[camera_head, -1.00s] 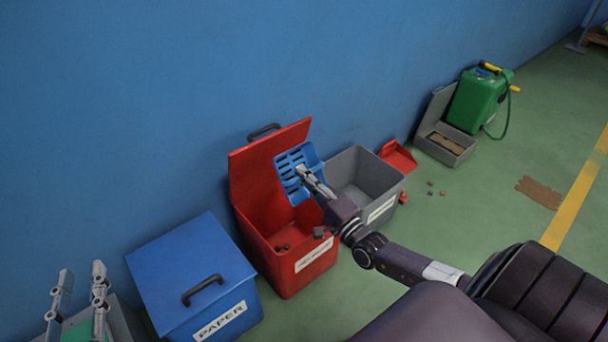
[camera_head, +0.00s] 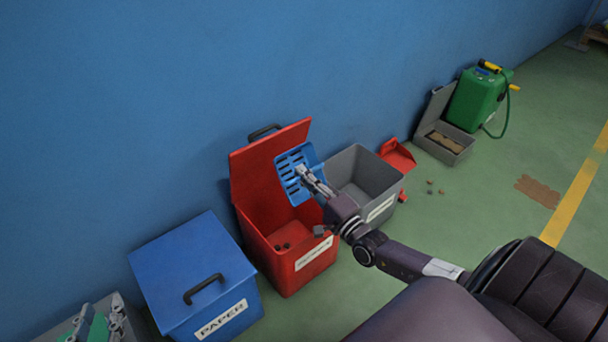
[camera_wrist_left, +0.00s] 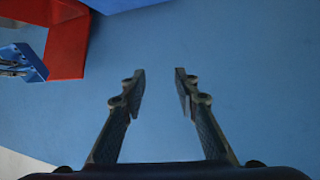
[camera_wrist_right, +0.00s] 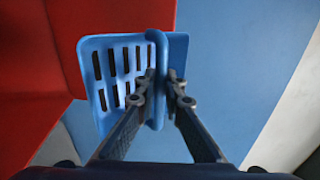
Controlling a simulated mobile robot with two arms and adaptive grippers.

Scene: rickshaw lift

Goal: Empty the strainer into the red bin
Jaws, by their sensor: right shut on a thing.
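The blue slotted strainer (camera_head: 291,176) is held steeply tilted above the red bin (camera_head: 262,235), in front of its raised lid. My right gripper (camera_head: 304,177) is shut on the strainer's edge; the slotted face also shows in the right wrist view (camera_wrist_right: 112,72), and no contents are visible on it. A few dark lumps (camera_head: 283,246) lie inside the red bin. My left gripper (camera_head: 112,312) is low at the bottom left; its fingers are apart and empty in the left wrist view (camera_wrist_left: 160,85).
A closed blue paper bin (camera_head: 185,265) stands left of the red bin. An open grey bin (camera_head: 365,185) stands right of it, with a red dustpan (camera_head: 398,156) behind. Small bits (camera_head: 430,190) lie on the floor. A green canister (camera_head: 477,100) stands farther right. The blue wall is close behind.

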